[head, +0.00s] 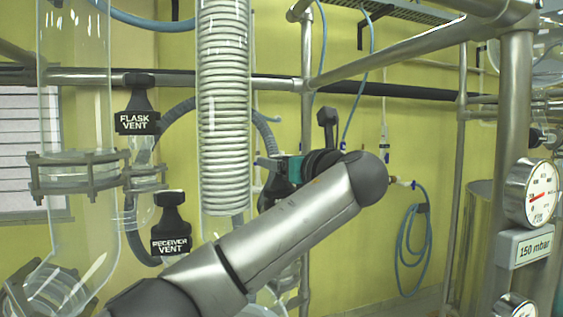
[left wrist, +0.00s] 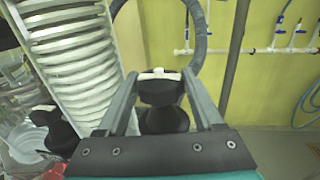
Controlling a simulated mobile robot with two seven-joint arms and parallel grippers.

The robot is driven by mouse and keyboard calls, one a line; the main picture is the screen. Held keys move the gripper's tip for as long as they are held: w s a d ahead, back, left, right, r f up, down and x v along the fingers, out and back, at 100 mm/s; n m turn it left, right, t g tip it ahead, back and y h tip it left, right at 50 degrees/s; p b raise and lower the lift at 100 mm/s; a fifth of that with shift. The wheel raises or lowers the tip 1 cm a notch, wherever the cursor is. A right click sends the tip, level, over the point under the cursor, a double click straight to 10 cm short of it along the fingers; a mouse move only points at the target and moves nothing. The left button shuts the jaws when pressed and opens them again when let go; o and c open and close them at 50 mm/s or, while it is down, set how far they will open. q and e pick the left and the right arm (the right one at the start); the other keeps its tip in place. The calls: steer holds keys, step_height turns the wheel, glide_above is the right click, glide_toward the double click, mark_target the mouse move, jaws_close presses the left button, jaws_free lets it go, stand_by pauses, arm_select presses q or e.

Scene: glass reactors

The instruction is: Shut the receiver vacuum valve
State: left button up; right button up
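A black valve handle (left wrist: 162,92) with a pale strip along its top stands between the two fingers of my left gripper (left wrist: 160,76) in the left wrist view. The fingers lie on either side of it, apparently open; I cannot tell whether either touches. Its label is not readable. In the head view my left gripper (head: 260,162) is beside the glass coil column, at the end of my grey arm. A dark shape just below it may be the same valve, partly hidden by my arm. My right gripper is not in view.
The coil condenser (head: 223,100) stands close left of my gripper. The FLASK VENT (head: 138,122) and RECEIVER VENT (head: 170,238) valves are farther left. Metal rails and a post (head: 306,90) stand close by. A gauge (head: 530,193) is at the right.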

arm_select(q)
steer(key=c, duration=0.9)
steer(key=shift+c, duration=0.2)
steer(key=shift+m+t+h, duration=0.3)
steer(key=shift+m+h, duration=0.1)
steer(key=shift+h, duration=0.2)
steer(key=shift+h+b, duration=0.3)
steer(key=shift+h, duration=0.1)
steer(key=shift+a+m+t+h, duration=0.1)
steer(key=shift+m+t+h, duration=0.3)
steer(key=shift+m+h, duration=0.5)
steer(key=m+h, duration=0.1)
steer(key=h, duration=0.1)
steer(key=m+h+p, duration=0.1)
steer(key=h, duration=0.1)
steer(key=shift+r+m+t, duration=0.15)
steer(key=shift+m+t, duration=0.15)
steer(key=m+h+p, duration=0.3)
steer(key=h+p, duration=0.1)
steer(key=h, duration=0.1)
steer(key=shift+m+g+h+p, duration=0.5)
steer(key=shift+m+h+p, duration=0.1)
steer(key=shift+h+p, duration=0.25)
